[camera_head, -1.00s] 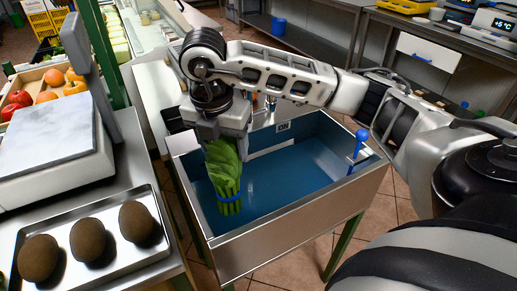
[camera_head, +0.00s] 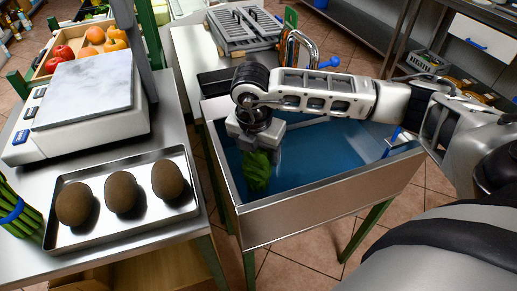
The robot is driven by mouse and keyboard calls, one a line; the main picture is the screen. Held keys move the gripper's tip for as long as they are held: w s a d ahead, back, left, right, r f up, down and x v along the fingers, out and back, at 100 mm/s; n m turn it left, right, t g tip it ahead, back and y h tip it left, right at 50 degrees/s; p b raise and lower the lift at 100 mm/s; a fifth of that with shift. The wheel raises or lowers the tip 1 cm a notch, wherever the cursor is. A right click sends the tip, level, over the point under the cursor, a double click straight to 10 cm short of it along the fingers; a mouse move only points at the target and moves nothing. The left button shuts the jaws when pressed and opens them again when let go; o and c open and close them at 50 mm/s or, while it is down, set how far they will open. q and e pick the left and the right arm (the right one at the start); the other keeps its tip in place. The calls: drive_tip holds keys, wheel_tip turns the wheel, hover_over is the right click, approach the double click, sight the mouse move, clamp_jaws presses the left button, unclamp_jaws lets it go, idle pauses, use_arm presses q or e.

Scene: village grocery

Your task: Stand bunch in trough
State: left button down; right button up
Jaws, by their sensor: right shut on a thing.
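My right gripper (camera_head: 256,148) is shut on a green leafy bunch (camera_head: 256,175). The arm reaches in from the right and the gripper points down over the left part of the trough (camera_head: 330,192). The trough is a steel-walled basin with a blue interior. The bunch hangs leaves up inside it; its stems and band do not show, and I cannot tell whether it touches the bottom. A second bunch of green stems with a blue band (camera_head: 14,212) is cut off at the left edge, by the counter. My left gripper is not in view.
A steel tray (camera_head: 95,235) with three brown round items lies on the left counter. Behind it stands a scale (camera_head: 85,95) and a fruit crate (camera_head: 60,58). The trough's right part is clear.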

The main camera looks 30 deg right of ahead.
drive_tip(key=o, duration=1.2)
drive_tip(key=shift+f, duration=0.15)
drive_tip(key=o, duration=0.4)
drive_tip(key=shift+r, duration=0.3)
drive_tip(key=r, duration=0.4)
drive_tip(key=a+r, duration=0.1)
drive_tip(key=r, duration=0.3)
drive_tip(key=s+r, duration=0.1)
drive_tip(key=r, duration=0.2)
drive_tip(key=shift+a+r, duration=0.25)
drive_tip(key=shift+r, duration=0.15)
